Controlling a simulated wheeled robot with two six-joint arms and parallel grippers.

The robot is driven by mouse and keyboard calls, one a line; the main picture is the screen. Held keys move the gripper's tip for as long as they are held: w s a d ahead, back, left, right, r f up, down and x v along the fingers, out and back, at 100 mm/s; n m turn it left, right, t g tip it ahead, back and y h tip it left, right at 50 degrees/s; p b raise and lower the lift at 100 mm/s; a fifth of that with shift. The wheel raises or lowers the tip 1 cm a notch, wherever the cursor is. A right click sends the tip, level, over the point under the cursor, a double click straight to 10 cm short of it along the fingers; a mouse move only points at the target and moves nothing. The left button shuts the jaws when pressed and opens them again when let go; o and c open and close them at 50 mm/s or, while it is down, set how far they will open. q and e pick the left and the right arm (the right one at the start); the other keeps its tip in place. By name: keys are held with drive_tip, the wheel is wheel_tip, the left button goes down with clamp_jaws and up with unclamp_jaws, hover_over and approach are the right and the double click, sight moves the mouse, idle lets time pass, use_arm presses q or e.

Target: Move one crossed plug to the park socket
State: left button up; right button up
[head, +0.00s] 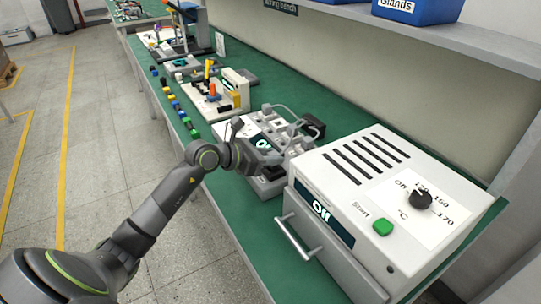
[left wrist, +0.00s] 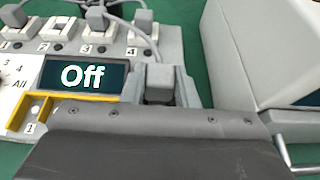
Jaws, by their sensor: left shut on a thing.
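The test unit (head: 262,140) stands on the green bench, left of the oven, with an "Off" display (left wrist: 83,76). The left wrist view shows its row of sockets, marked 1 to 4. Grey plugs stand at the row, including one by 1 (left wrist: 14,17), one by 3 (left wrist: 95,19) and one by 4 (left wrist: 144,21). Grey cables run between them. My left gripper (head: 268,172) is low at the unit's front right; in the wrist view its fingers (left wrist: 160,88) are shut on a grey plug (left wrist: 159,76). Its lower end is hidden. I cannot identify the park socket. My right gripper is not in view.
A white oven (head: 345,200) with a front handle and green button stands close on the right. Several small coloured parts (head: 183,112) line the bench's left edge. More fixtures (head: 215,100) stand farther back. A shelf with blue bins (head: 415,8) hangs above.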

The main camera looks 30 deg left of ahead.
use_arm(q)
drive_tip(key=shift+f+b, duration=0.8)
drive_tip(key=shift+f, duration=0.25)
idle(0.5)
drive_tip(key=o, duration=1.1)
drive_tip(key=shift+c, duration=0.2)
drive_tip(key=p+v, duration=0.1)
drive_tip(key=v, duration=1.6)
drive_tip(key=shift+s+p, duration=0.3)
drive_tip(key=shift+p, duration=0.05)
